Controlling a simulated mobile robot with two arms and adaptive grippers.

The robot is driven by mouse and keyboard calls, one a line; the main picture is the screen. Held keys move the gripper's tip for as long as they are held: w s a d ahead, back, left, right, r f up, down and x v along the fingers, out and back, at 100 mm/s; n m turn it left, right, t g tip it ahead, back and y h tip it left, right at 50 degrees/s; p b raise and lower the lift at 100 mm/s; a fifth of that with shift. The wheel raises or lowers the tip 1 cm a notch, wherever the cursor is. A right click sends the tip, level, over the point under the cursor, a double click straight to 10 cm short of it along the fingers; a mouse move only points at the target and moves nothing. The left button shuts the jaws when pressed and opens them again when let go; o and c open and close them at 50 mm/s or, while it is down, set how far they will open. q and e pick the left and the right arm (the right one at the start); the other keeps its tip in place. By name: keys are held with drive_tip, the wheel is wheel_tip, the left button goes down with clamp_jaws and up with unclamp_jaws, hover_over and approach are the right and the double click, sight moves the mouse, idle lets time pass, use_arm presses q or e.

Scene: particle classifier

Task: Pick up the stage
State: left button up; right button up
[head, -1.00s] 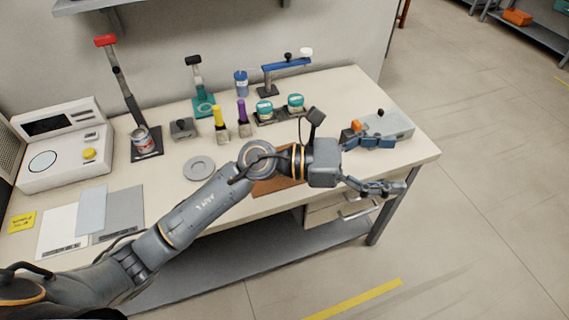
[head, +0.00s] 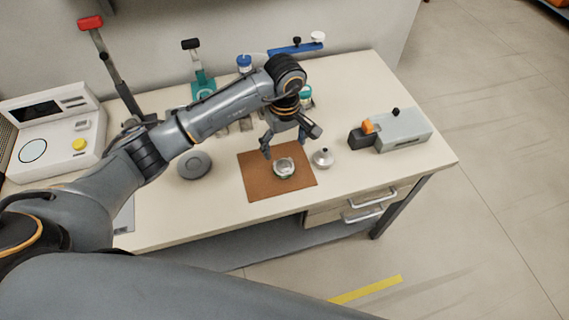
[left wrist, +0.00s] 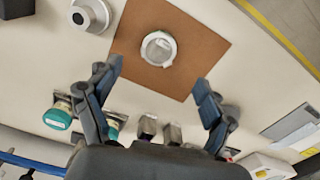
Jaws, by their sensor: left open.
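A small round silver piece with a green edge (head: 284,169) lies on the brown mat (head: 258,183); no label shows that it is the stage. In the left wrist view, the round piece (left wrist: 158,49) looks like a pale ring on the mat (left wrist: 187,30). My left gripper (head: 290,143) points down above the mat's back part, just behind and above this piece. It is open and empty. In the left wrist view, its spread fingers (left wrist: 158,76) lie either side of the piece's line, apart from it. My right gripper is out of view.
A small silver knobbed piece (head: 322,158) stands right of the mat. A grey device with an orange part (head: 403,131) is further right. A grey disc (head: 195,165) lies to the left. Jars and blocks stand behind, partly hidden by my arm. The front right tabletop is clear.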

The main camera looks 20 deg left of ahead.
sight(284, 166)
use_arm(q)
wheel_tip(284, 166, down, 3)
wheel_tip(284, 166, down, 3)
drive_tip(key=shift+f+p, duration=0.1)
drive_tip(key=shift+p, duration=1.05)
wheel_tip(284, 166, down, 2)
drive_tip(key=shift+f, duration=0.15)
drive_tip(key=shift+f+p, duration=0.3)
drive_tip(key=shift+f, duration=0.1)
drive_tip(key=shift+c, duration=0.4)
drive_tip(key=c, duration=1.1)
drive_tip(key=shift+w, duration=0.1)
drive_tip(key=shift+c, duration=0.8)
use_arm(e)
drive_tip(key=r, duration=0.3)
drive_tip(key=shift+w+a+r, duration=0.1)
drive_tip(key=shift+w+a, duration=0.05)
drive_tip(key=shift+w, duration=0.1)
use_arm(q)
drive_tip(key=shift+a+r, duration=0.1)
drive_tip(key=shift+r, duration=0.1)
